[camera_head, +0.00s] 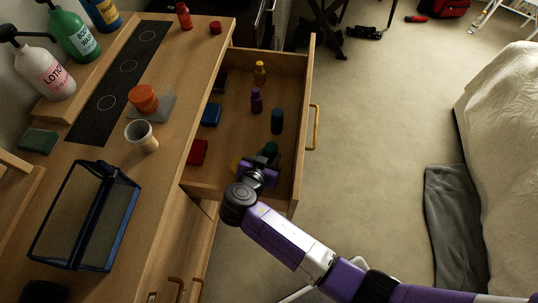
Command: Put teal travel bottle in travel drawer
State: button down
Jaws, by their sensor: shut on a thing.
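The open travel drawer (294,185) sticks out from the wooden dresser, with its handle on the right. My gripper (265,164) is low at the drawer's near end, inside or just above it. It is shut on a small dark teal-green bottle, which I take to be the teal travel bottle (270,149). My gripper hides much of this bottle, and I cannot tell whether the bottle touches the drawer floor. A dark blue bottle (277,121), a purple bottle (256,100) and an amber bottle (260,73) stand upright farther back in the drawer.
Blue (211,114) and red (197,152) flat items lie along the drawer's left side. A yellow item (236,165) shows beside my gripper. The dresser top holds a mesh case (82,220), a cup (141,136) and an orange jar (143,98). Carpet right of the drawer is clear.

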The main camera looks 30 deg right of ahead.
jog(key=c, duration=0.9)
grip_release()
jog(key=v, duration=1.2)
